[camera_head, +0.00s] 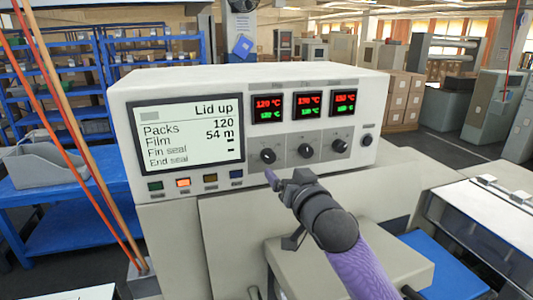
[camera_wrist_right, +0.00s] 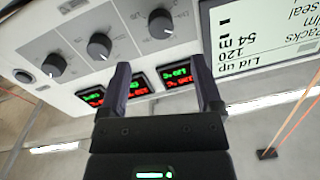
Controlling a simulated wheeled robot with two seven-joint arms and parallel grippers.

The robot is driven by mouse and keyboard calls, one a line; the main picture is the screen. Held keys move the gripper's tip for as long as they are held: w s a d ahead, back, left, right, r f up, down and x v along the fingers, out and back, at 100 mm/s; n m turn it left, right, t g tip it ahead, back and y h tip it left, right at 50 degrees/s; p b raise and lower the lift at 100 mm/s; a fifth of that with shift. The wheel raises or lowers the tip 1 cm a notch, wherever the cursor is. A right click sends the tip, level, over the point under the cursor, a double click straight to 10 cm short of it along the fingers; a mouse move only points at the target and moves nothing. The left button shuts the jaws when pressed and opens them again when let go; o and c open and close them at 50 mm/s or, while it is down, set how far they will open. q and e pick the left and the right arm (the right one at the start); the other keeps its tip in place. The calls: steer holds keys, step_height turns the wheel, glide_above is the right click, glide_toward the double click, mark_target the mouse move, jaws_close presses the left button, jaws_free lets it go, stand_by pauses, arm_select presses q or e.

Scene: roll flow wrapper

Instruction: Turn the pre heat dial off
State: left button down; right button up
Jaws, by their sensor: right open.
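Three dark dials sit in a row on the white machine's front panel: a left dial (camera_head: 268,156), a middle dial (camera_head: 305,151) and a right dial (camera_head: 340,146). Their labels are too small to read, so I cannot tell which is the pre heat dial. My right gripper (camera_head: 280,180) is just below and in front of the left dial, apart from it. In the right wrist view, upside down, the open jaws (camera_wrist_right: 162,85) are empty, and the left dial (camera_wrist_right: 160,24) lies beyond their tips. My left gripper is not in view.
Red and green temperature displays (camera_head: 307,104) sit above the dials. A screen reading "Lid up" (camera_head: 188,135) is to their left, with several small buttons (camera_head: 183,182) below it. Orange strands cross the left side.

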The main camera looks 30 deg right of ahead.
mark_target(271, 158)
steer(key=w, duration=0.2)
steer(key=w+d, duration=0.1)
steer(key=w, duration=0.4)
steer(key=shift+w+d+r+p, duration=0.1)
steer(key=shift+w+d+p, duration=0.1)
steer(key=shift+w+p, duration=0.15)
jaws_close()
